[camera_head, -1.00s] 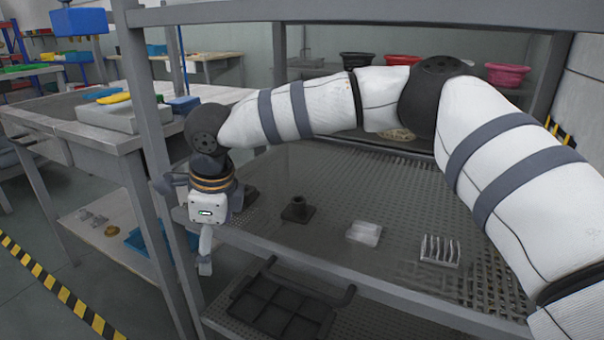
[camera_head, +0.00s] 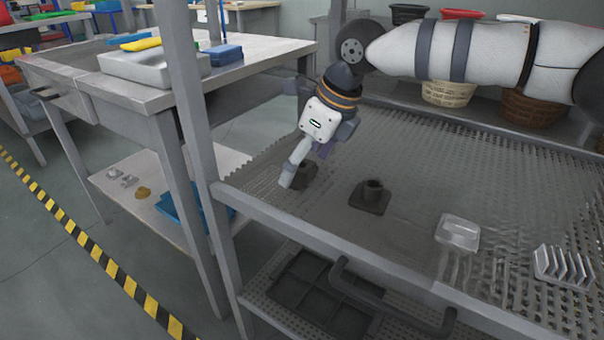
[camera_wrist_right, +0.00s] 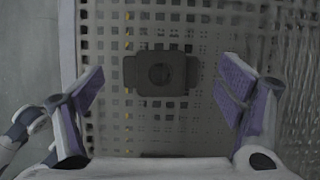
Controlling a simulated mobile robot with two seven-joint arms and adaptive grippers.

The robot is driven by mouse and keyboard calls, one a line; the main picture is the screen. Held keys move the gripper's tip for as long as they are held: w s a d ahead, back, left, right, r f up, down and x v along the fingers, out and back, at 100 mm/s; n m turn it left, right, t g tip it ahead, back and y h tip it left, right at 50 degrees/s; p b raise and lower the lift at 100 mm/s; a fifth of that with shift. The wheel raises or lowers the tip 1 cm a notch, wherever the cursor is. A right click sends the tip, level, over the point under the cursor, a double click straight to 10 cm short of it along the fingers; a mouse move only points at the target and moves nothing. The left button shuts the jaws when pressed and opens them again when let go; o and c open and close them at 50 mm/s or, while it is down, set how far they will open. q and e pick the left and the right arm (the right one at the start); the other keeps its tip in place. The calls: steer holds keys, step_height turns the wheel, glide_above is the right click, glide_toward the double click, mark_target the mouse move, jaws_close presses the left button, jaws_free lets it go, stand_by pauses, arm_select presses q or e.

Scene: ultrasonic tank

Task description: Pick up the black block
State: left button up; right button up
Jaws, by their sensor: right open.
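A black block (camera_head: 306,172) lies on the perforated shelf near its left end, partly hidden behind my right gripper (camera_head: 303,168) in the head view. In the right wrist view a dark block (camera_wrist_right: 160,74) with a round centre and short side tabs lies ahead, between the lines of the two fingers. My right gripper (camera_wrist_right: 160,90) is open and empty, with its purple pads apart on either side and not touching the block. A second dark block with a short upright tube (camera_head: 371,194) stands to the right on the shelf. My left gripper is not in view.
A clear small part (camera_head: 458,232) and a finned grey part (camera_head: 564,266) lie farther right on the shelf (camera_head: 420,180). A metal post (camera_head: 188,110) and a workbench stand to the left. Baskets (camera_head: 447,93) are at the back.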

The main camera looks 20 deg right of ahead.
steer(key=c, duration=2)
